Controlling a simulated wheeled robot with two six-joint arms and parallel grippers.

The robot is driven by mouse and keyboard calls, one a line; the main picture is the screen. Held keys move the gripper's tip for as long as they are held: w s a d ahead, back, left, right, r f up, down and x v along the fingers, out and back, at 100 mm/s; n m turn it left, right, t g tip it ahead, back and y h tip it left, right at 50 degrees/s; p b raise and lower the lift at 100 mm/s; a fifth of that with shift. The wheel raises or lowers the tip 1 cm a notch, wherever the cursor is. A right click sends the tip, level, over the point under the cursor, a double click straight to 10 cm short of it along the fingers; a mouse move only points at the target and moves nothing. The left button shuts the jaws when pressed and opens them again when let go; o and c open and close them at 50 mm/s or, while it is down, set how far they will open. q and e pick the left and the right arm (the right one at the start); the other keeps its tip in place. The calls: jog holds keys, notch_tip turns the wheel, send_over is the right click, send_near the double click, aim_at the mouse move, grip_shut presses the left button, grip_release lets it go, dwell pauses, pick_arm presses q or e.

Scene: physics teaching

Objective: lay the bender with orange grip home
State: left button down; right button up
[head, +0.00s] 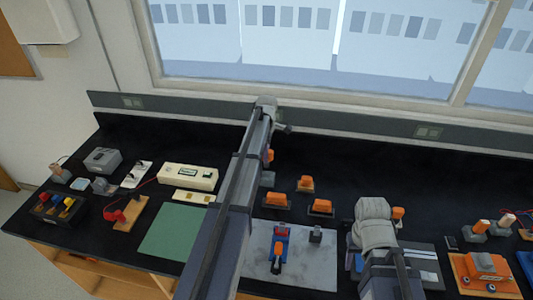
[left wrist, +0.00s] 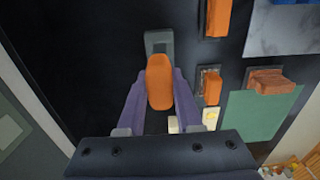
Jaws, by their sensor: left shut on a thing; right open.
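The orange-gripped piece I hold, seemingly the bender, has an orange grip (left wrist: 160,80) and a grey block end (left wrist: 158,42). In the head view its orange grip (head: 269,155) shows partly behind my left arm, near the back of the black bench. My left gripper (left wrist: 162,76) is shut on the orange grip, one finger on each side. I cannot tell whether the grey end touches the bench. My right gripper (head: 372,222) is over the bench at the right; its fingers are hidden under the wrist. I cannot identify the bender's home for certain.
Orange blocks on dark bases (head: 305,184) stand just right of my left arm. A grey mat (head: 320,272) holds a blue-and-orange tool (head: 278,250). A green mat (head: 172,235) and a cream meter (head: 188,177) lie left. The back strip of bench toward the right is clear.

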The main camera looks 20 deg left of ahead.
aim_at(266, 166)
pick_arm(q)
jog(key=shift+f+b, duration=2.2)
jog(key=shift+f, duration=0.05)
pick_arm(e)
jog(key=shift+f, duration=2.25)
pick_arm(q)
jog(key=shift+f, duration=0.2)
pick_arm(e)
jog(key=shift+f, duration=0.2)
pick_arm(q)
jog(key=shift+f+b, duration=1.1)
jog(key=shift+b, duration=0.2)
pick_arm(e)
jog(key=shift+f, duration=1.05)
pick_arm(q)
jog(key=shift+f+b, duration=0.55)
pick_arm(e)
jog(key=shift+f, duration=0.6)
pick_arm(q)
jog(key=shift+f+b, duration=0.6)
pick_arm(e)
jog(key=shift+f, duration=0.6)
